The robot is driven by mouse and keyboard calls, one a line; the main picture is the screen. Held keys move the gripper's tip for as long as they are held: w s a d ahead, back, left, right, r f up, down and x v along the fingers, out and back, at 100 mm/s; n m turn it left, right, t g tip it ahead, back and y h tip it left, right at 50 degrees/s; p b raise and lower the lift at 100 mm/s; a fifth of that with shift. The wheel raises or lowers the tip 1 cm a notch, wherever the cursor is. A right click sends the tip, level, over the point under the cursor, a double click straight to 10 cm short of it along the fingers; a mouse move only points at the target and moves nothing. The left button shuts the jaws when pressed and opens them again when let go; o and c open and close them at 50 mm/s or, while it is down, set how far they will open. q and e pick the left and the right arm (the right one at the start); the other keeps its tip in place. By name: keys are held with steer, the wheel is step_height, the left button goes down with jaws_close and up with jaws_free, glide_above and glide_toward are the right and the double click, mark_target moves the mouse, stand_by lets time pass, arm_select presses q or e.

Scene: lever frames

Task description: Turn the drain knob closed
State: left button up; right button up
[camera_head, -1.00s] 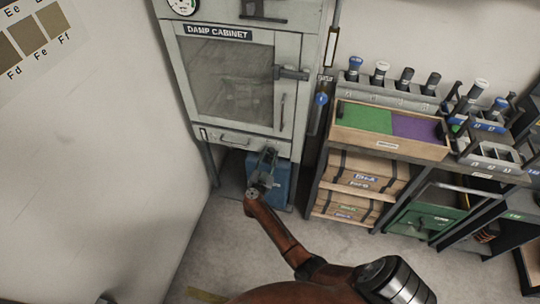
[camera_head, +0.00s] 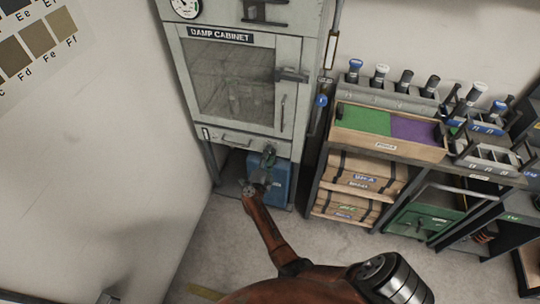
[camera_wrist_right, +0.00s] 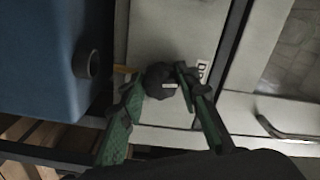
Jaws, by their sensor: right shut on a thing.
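The drain knob (camera_wrist_right: 160,82) is a dark round knob with a small pale mark, on the pale lower panel of the damp cabinet (camera_wrist_right: 165,35). In the right wrist view it sits between the two green-and-black fingers of my right gripper (camera_wrist_right: 158,88), which is shut on it. A small label with dark marks (camera_wrist_right: 202,69) is beside the knob. My left gripper is not in view.
A blue container (camera_head: 281,184) stands under the cabinet, close to my right gripper; it also fills the left of the wrist view (camera_wrist_right: 45,55). A shelf unit with wooden boxes (camera_head: 362,180) stands to the right. The floor in front is clear.

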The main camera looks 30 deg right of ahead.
steer(key=shift+m, duration=0.9)
steer(key=o, duration=1.2)
steer(key=shift+c, duration=0.2)
